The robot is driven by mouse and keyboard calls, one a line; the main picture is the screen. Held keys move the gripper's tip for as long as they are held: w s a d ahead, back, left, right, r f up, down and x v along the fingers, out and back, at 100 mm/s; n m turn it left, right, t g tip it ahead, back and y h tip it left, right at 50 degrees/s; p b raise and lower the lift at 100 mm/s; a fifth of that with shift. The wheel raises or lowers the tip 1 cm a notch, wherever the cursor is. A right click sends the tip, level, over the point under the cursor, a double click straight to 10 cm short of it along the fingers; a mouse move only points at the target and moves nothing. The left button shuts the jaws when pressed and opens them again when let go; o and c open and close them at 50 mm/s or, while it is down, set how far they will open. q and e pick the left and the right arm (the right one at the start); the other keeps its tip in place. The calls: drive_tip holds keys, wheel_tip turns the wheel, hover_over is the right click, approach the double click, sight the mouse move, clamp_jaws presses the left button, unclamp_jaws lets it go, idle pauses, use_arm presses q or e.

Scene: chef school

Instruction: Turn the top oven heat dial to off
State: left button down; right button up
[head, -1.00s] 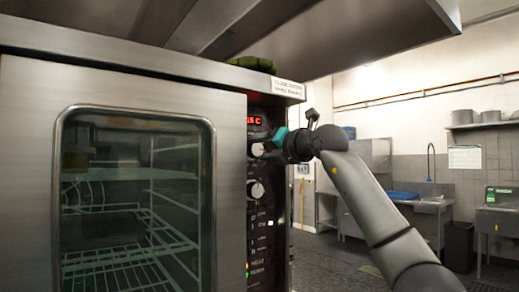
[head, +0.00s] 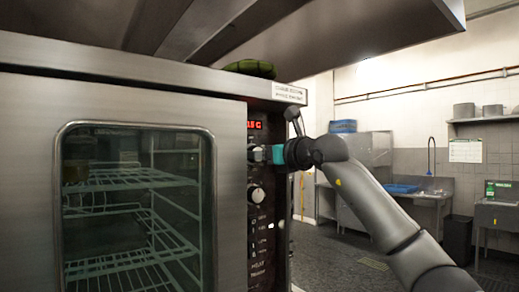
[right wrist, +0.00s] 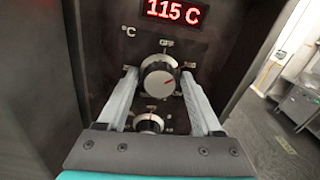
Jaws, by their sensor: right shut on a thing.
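The top heat dial (right wrist: 158,80) is a round silver-white knob on the oven's dark control panel, below a red display (right wrist: 172,9) reading 115 C. Its red mark points to the right and slightly up, away from the OFF label (right wrist: 166,43) above it. My right gripper (right wrist: 159,76) is shut on this dial, one finger on each side. In the head view my right gripper (head: 268,154) reaches the panel from the right, and the top dial (head: 255,153) shows just left of it. My left gripper is not in view.
A second dial (head: 256,194) sits below the top one and shows between my fingers in the wrist view (right wrist: 149,123). The oven's glass door (head: 135,215) is closed, with wire racks behind it. A metal hood (head: 340,35) hangs above. Open floor lies to the right.

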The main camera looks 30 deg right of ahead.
drive_tip(key=shift+a+n+p, duration=0.15)
drive_tip(key=shift+n+p, duration=1.25)
drive_tip(key=shift+n, duration=3.5)
drive_tip(key=o, duration=1.1)
drive_tip(key=shift+o, duration=0.2)
drive_tip(key=shift+s, duration=0.1)
drive_tip(key=s+d+b, duration=0.1)
drive_tip(key=s+b, duration=0.5)
drive_tip(key=s, duration=0.9)
